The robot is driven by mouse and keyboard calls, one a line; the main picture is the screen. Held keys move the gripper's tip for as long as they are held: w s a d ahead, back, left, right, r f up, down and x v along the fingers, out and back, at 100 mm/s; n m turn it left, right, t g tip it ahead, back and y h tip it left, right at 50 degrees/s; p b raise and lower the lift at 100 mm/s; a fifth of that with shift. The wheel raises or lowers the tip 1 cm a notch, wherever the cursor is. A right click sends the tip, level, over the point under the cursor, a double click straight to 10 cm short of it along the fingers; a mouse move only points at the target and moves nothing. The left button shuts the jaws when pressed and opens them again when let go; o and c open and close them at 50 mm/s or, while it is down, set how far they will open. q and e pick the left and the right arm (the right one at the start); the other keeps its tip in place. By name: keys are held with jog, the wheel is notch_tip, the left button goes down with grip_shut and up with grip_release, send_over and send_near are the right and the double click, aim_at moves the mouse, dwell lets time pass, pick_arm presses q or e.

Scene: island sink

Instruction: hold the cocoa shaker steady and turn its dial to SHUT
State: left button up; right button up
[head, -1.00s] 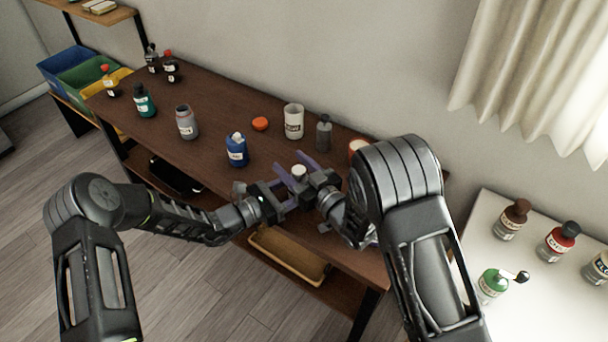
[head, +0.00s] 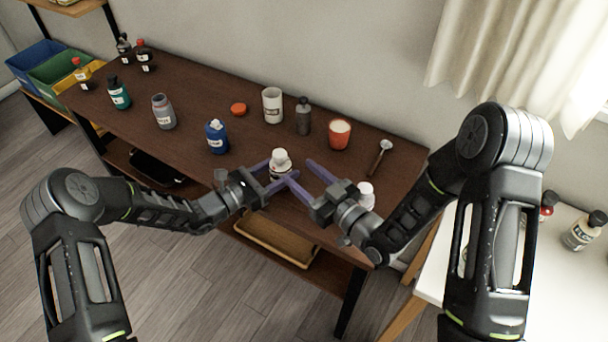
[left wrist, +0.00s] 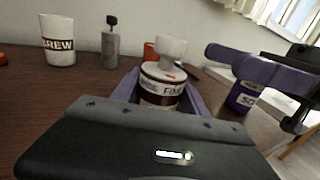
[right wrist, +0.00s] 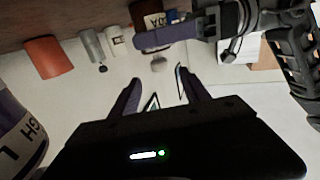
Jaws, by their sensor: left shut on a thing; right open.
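The cocoa shaker (head: 281,160), with a white top, stands near the front of the brown table. My left gripper (head: 279,174) is shut on it, its purple fingers on either side. In the left wrist view the shaker (left wrist: 163,88) is upright between the fingers. Its collar reads "FINE" and has a small red mark under the pale top. In the right wrist view part of its brown label (right wrist: 147,18) shows above a left finger. My right gripper (head: 300,172) is open and empty just right of the shaker; its spread fingers also show in the right wrist view (right wrist: 158,92).
A blue bottle (head: 217,138), orange lid (head: 238,109), white cup (head: 272,106), grey bottle (head: 303,116) and orange-red cup (head: 339,134) stand behind. A spoon-like tool (head: 380,156) lies at right. A white-capped bottle (head: 366,193) stands close by my right gripper.

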jog(key=shift+a, duration=0.1)
dwell(0.3)
jog(key=w+a+r+n+t+h, duration=0.1)
jog(key=w+a+r+n+h, duration=0.2)
jog(key=a, duration=0.6)
jog(key=m+t+h, duration=0.2)
jog(key=m+h, duration=0.6)
jog(key=m, duration=0.2)
send_near(279, 149)
jog(key=shift+s+d+f, duration=0.15)
jog(key=shift+s+f, duration=0.05)
jog(key=shift+f, duration=0.2)
jog(key=shift+w, duration=0.1)
jog(key=w, duration=1.2)
